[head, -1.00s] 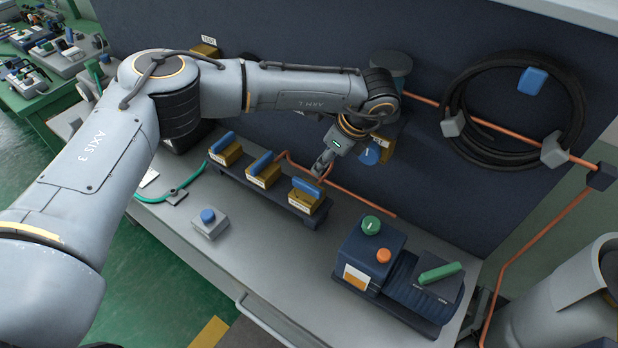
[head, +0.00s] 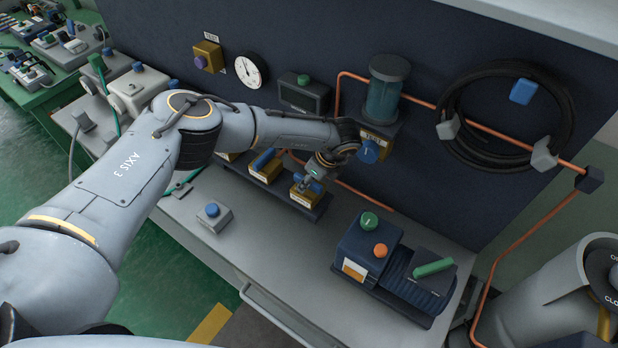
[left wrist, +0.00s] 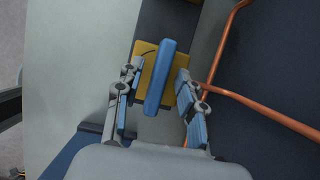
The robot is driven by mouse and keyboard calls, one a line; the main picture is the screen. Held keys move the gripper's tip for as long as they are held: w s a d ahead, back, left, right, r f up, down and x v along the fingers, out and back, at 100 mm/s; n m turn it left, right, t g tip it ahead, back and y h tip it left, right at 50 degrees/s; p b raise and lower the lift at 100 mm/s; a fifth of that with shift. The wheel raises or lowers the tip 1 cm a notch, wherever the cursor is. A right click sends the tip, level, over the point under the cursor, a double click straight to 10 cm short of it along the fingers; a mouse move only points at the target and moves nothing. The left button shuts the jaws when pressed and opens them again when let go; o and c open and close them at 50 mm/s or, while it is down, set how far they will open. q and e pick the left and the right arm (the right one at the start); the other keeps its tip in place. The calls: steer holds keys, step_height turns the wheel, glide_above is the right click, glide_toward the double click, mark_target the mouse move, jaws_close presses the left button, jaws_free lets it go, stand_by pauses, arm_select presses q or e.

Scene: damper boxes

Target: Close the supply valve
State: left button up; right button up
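Several yellow boxes with blue lever handles stand in a row on a dark rail on the bench. My left gripper (head: 308,186) is at the rightmost one (head: 306,197). In the left wrist view its blue handle (left wrist: 160,78) lies between my two open fingers, with gaps on both sides, above the yellow body (left wrist: 146,60). The handle runs roughly lengthwise between the fingers. Another yellow valve with a blue handle (head: 370,151) is on the wall under a glass cylinder. I cannot tell which is the supply valve. My right gripper is not in view.
A dark blue unit (head: 366,246) with green and orange knobs stands right of the rail. A grey box with a blue button (head: 214,216) sits in front. Copper pipe (head: 340,105) runs along the wall. The bench front between has free room.

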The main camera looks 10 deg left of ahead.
arm_select(q)
jaws_close()
steer(key=shift+m, duration=0.3)
steer(key=m+b, duration=0.1)
steer(key=m+t+h+b, duration=0.1)
steer(key=m+b, duration=0.1)
steer(key=shift+f+m, duration=0.2)
steer(key=shift+m, duration=0.1)
steer(key=m+h+b, duration=0.1)
steer(key=m+b, duration=0.3)
steer(key=b, duration=0.1)
steer(key=m+t+h+b, duration=0.1)
steer(key=m+b, duration=0.3)
steer(key=b, duration=0.2)
steer(key=m+h+b, duration=0.2)
steer(key=m+b, duration=0.2)
steer(key=b, duration=0.2)
steer(key=shift+a+t, duration=0.2)
steer(key=shift+t, duration=0.1)
steer(key=shift+s+r+m+h+b, duration=0.15)
steer(key=shift+m+h+b, duration=0.35)
steer(key=shift+m+b, duration=0.4)
jaws_free()
